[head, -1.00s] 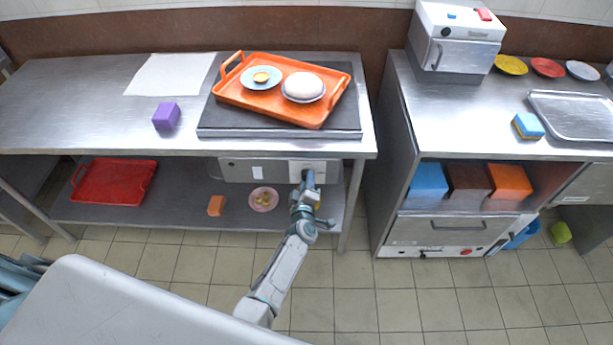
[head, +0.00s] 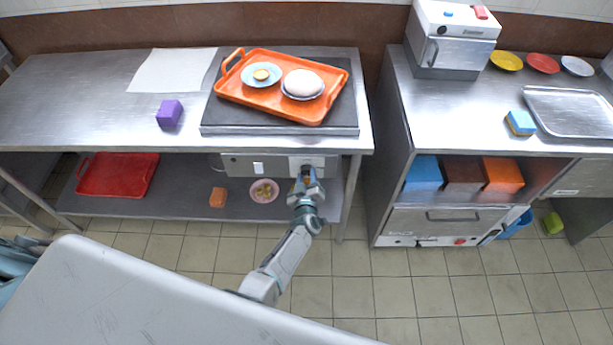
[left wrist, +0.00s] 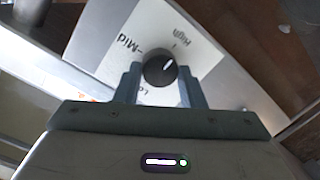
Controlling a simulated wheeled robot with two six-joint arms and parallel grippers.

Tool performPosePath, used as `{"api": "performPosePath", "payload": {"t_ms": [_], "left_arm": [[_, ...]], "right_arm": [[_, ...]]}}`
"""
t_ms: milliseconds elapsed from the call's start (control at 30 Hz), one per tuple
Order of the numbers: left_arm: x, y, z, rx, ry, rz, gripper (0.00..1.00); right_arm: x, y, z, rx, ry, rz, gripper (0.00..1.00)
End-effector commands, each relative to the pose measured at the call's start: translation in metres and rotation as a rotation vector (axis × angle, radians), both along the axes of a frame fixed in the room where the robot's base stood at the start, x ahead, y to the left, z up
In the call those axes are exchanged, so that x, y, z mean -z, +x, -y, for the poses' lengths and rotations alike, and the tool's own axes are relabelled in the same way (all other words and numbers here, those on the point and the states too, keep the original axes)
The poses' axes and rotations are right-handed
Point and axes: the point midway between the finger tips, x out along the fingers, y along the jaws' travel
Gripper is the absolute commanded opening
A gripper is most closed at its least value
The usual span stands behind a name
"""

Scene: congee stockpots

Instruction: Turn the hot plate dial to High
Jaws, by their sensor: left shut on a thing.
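The hot plate dial (left wrist: 158,70) is a round black knob with a white pointer line, on a white label plate (left wrist: 115,50) printed Low, Mid and High. The pointer line slants up and right, toward the side of the High mark. My left gripper (left wrist: 160,85) has one finger on each side of the knob and is shut on it. In the head view my left gripper (head: 306,182) is at the control box (head: 238,164) under the table edge and hides the dial. My right gripper is not in view.
The dark hot plate (head: 230,122) bears an orange tray (head: 297,108) with a plate and a bowl. On the lower shelf are a red tray (head: 118,175), an orange block (head: 218,197) and a pink plate (head: 264,190). The floor in front is clear.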

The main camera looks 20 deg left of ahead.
Motion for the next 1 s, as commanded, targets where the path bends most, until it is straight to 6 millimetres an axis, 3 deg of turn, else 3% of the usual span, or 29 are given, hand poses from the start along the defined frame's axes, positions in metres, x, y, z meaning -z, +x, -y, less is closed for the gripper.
{"api": "performPosePath", "payload": {"t_ms": [333, 367, 433, 467, 767, 1000], "left_arm": [[-0.003, 0.002, -0.001, -0.001, 0.004, 0.004, 0.13], [-0.003, 0.002, -0.001, -0.001, 0.004, 0.004, 0.42], [-0.002, 0.002, -0.001, -0.001, 0.003, 0.004, 0.56], [-0.002, 0.002, -0.001, 0.000, 0.003, 0.004, 0.58], [-0.001, -0.001, 0.000, 0.000, 0.001, 0.001, 0.58], [-0.003, -0.028, 0.008, -0.001, 0.000, -0.001, 0.58]], "right_arm": [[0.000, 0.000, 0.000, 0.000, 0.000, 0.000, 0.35], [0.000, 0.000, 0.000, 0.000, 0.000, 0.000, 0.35], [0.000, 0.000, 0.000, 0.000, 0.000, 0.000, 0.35], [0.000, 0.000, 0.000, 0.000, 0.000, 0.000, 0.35], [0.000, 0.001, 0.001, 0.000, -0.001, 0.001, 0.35], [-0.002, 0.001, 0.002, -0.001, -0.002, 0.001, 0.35]]}}
